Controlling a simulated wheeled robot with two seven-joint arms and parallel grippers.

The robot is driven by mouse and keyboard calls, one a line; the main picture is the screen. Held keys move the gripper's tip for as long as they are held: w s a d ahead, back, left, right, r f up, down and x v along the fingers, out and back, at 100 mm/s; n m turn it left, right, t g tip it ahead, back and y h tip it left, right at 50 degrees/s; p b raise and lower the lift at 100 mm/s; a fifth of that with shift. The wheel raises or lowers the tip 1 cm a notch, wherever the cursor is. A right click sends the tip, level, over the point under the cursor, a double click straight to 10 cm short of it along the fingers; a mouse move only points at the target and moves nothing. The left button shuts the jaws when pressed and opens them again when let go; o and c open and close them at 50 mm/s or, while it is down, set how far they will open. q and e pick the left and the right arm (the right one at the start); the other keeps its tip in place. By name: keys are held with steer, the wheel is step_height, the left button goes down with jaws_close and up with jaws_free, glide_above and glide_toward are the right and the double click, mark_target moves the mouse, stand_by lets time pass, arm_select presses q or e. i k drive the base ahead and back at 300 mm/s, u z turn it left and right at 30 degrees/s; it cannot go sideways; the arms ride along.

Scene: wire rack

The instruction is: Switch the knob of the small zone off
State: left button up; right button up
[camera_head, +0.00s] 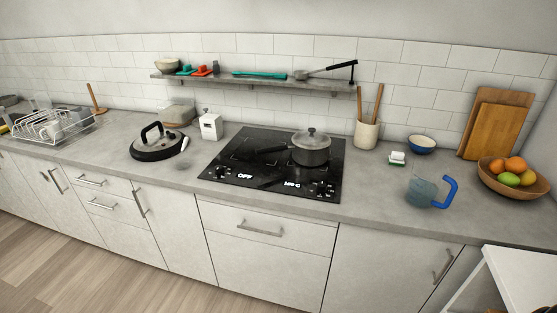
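A black glass cooktop (262,150) is set in the grey counter. A grey lidded pot (311,149) stands on its right part, with its handle toward the left. Small dark knobs show along the front edge of the cooktop, some at the left (221,171) and some at the right (322,187). White text reading "OFF" (244,176) is at the front left. Another white label (292,184), too small to read surely, is at the front right. I cannot tell which knob belongs to the small zone or how the knobs are turned. Neither of my grippers is in view.
A utensil crock (367,132), a jug with a blue handle (422,190) and a fruit bowl (515,182) stand to the right. The counter in front of the cooktop is clear.

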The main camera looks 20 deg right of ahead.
mark_target(321, 187)
steer(key=z, duration=0.15)
steer(key=i, duration=0.3)
steer(key=z, duration=0.6)
